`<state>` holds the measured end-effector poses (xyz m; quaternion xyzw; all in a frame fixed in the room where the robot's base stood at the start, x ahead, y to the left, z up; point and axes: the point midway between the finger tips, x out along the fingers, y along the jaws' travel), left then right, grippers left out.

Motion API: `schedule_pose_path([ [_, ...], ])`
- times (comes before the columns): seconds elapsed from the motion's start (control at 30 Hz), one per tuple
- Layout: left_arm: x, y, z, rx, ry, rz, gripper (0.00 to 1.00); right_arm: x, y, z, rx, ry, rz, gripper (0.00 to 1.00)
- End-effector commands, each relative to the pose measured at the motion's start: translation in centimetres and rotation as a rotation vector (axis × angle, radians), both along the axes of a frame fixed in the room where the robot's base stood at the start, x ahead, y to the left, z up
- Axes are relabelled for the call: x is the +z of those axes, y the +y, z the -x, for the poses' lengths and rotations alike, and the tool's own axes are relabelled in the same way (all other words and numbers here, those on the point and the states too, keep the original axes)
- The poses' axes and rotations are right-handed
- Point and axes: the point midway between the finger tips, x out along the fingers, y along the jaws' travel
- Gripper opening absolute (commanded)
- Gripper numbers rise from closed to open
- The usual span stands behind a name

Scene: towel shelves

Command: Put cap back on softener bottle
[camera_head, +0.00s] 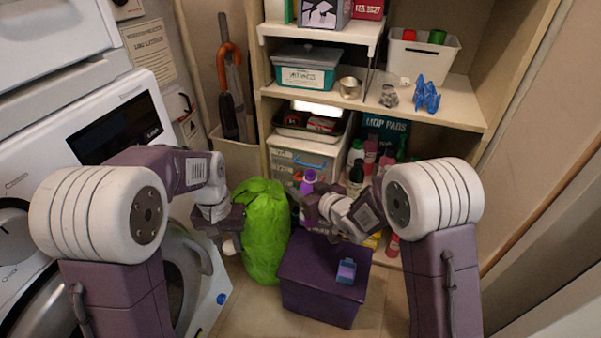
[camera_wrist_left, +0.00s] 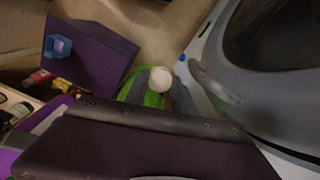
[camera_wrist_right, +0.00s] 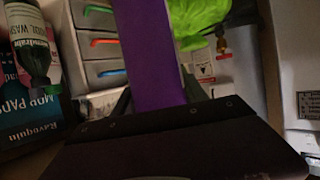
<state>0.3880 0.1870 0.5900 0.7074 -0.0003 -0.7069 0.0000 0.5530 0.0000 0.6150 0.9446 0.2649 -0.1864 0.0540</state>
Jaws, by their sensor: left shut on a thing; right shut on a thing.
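The softener bottle (camera_head: 308,184) is purple and shows in the head view between the green bag and the shelves. My right gripper (camera_head: 309,204) is shut on it. In the right wrist view the bottle (camera_wrist_right: 150,50) is a long purple shape between the fingers. Its mouth cannot be made out. My left gripper (camera_head: 226,236) is shut on a small white round cap (camera_head: 231,247), low in front of the washer. The cap (camera_wrist_left: 160,80) also shows between the fingertips in the left wrist view. Cap and bottle are well apart, with the green bag between them.
A bright green bag (camera_head: 265,225) stands between my grippers. A purple box (camera_head: 318,296) with a small blue item (camera_head: 346,271) on top stands in front. Several bottles crowd the lower shelf, including a dark one (camera_head: 356,176).

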Motion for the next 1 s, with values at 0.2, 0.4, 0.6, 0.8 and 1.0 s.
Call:
schedule_pose_path([
  [0.2,0.0,0.0,0.0,0.000,0.000,0.000,0.00,-0.8,-2.4,1.1,0.110,0.003,-0.001,0.00],
  [0.4,0.0,0.0,0.0,0.000,0.000,0.000,0.00,-1.4,-3.7,1.9,0.192,0.002,-0.001,0.00],
  [0.6,0.0,0.0,0.0,0.000,0.000,0.000,0.00,-1.5,-4.1,2.3,0.223,0.002,-0.002,0.00],
  [0.8,0.0,0.0,0.0,0.000,0.000,0.000,0.00,-1.5,-4.1,2.3,0.225,0.003,-0.002,0.00],
  [1.0,0.0,0.0,0.0,0.000,0.000,0.000,0.00,-1.3,-4.5,1.6,0.204,0.001,0.000,0.00],
])
